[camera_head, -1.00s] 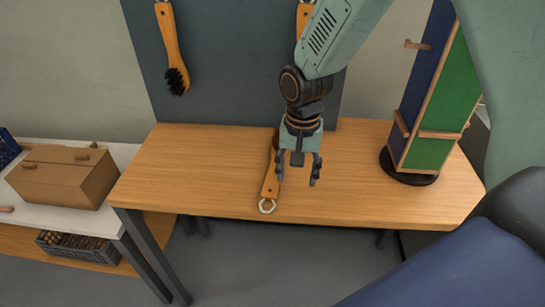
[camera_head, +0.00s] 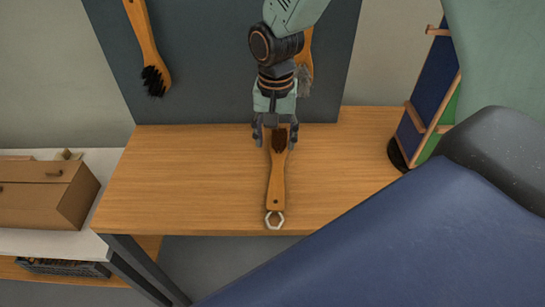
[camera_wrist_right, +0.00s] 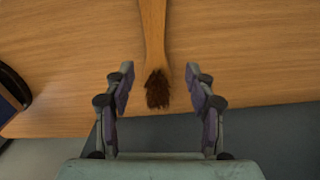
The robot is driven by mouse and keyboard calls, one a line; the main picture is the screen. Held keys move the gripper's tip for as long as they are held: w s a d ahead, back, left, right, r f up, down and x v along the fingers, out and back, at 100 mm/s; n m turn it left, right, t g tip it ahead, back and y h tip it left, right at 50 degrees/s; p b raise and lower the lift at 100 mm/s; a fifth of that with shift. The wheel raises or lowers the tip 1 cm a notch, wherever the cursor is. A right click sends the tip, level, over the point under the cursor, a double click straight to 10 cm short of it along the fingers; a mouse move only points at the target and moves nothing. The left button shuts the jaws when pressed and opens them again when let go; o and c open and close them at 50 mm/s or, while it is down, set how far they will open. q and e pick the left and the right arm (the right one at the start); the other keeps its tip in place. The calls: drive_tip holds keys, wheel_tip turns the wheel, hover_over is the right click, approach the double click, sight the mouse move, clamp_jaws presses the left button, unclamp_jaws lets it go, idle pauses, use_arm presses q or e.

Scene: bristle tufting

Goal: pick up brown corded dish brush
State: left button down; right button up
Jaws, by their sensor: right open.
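The brown corded dish brush (camera_head: 276,185) lies on the wooden table, with its dark brown bristles (camera_head: 279,140) toward the back and a pale ring (camera_head: 274,220) at its handle end near the front edge. My right gripper (camera_head: 275,142) is open above the bristle end, with a finger on each side of it. In the right wrist view the brush (camera_wrist_right: 154,40) runs between the open fingers (camera_wrist_right: 160,95), and neither finger appears to touch it. My left gripper is not in view.
Another brush with black bristles (camera_head: 147,45) hangs on the dark board (camera_head: 200,60) behind the table. A grey-bristled one (camera_head: 304,78) hangs partly behind my arm. A blue and green stand (camera_head: 420,125) is at the right. The table's left part (camera_head: 180,180) is clear.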

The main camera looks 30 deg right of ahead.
sight(278, 166)
drive_tip(key=shift+a+f, duration=0.15)
drive_tip(key=shift+a, duration=0.1)
drive_tip(key=shift+s+f, duration=0.15)
drive_tip(key=shift+f, duration=0.2)
drive_tip(key=f, duration=0.2)
drive_tip(key=f+b, duration=0.1)
drive_tip(key=d+f, duration=0.1)
drive_tip(key=f, duration=0.1)
drive_tip(key=shift+s+f, duration=0.35)
drive_tip(key=shift+a+f+b, duration=0.2)
drive_tip(key=shift+f+b, duration=0.15)
drive_tip(key=shift+f, duration=0.1)
drive_tip(key=shift+d+f, duration=0.1)
drive_tip(key=shift+d, duration=0.05)
drive_tip(key=shift+c, duration=0.2)
drive_tip(key=c, duration=0.4)
clamp_jaws()
